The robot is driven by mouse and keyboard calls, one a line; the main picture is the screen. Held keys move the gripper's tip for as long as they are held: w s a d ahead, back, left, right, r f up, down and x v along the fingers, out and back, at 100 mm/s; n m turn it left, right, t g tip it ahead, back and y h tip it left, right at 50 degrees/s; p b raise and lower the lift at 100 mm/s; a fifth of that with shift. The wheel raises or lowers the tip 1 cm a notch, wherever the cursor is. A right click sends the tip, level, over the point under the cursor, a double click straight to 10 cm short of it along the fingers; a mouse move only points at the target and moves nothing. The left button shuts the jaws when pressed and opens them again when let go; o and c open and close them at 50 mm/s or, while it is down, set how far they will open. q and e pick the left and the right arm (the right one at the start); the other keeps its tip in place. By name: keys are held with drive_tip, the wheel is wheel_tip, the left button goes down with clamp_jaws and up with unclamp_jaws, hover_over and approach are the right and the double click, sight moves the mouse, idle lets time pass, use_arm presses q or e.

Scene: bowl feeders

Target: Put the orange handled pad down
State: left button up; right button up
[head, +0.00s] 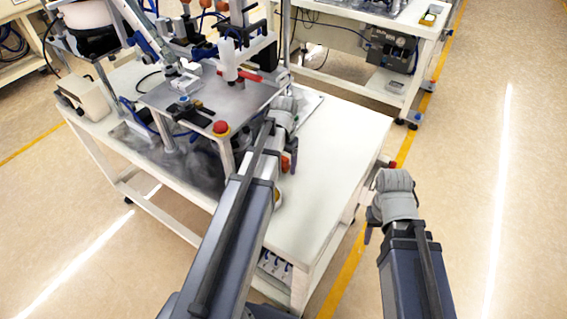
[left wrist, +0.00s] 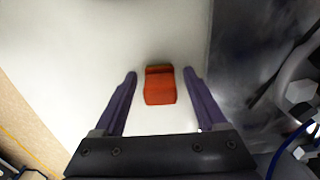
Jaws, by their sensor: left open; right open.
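The orange handled pad (left wrist: 160,90) lies on the white tabletop, in the middle of the left wrist view. My left gripper (left wrist: 160,73) is open, with one dark purple finger on each side of the pad. A gap shows between the pad and each finger, so neither touches it. In the head view a small orange part of the pad (head: 285,164) shows beside my left gripper (head: 292,158); my arm hides the rest. My right gripper (head: 369,232) hangs right of the table, over the floor. It is mostly hidden by its wrist and holds nothing that I can see.
The white table (head: 335,150) has free room right of my left arm. A metal feeder machine with a plate and a red button (head: 221,128) stands left of the gripper. A second bench (head: 345,72) stands behind, across a floor gap.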

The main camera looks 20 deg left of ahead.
sight(284, 158)
use_arm(q)
drive_tip(key=shift+r, duration=0.15)
wheel_tip(284, 158, up, 12)
drive_tip(key=p, duration=1.2)
drive_tip(key=s+d+m, duration=0.1)
drive_tip(key=s+d, duration=0.6)
drive_tip(key=d, duration=0.3)
drive_tip(key=s+d+m+y, duration=0.1)
drive_tip(key=s+d, duration=0.5)
drive_tip(key=d, duration=0.5)
drive_tip(key=shift+s+d, duration=0.2)
drive_tip(key=shift+s, duration=0.15)
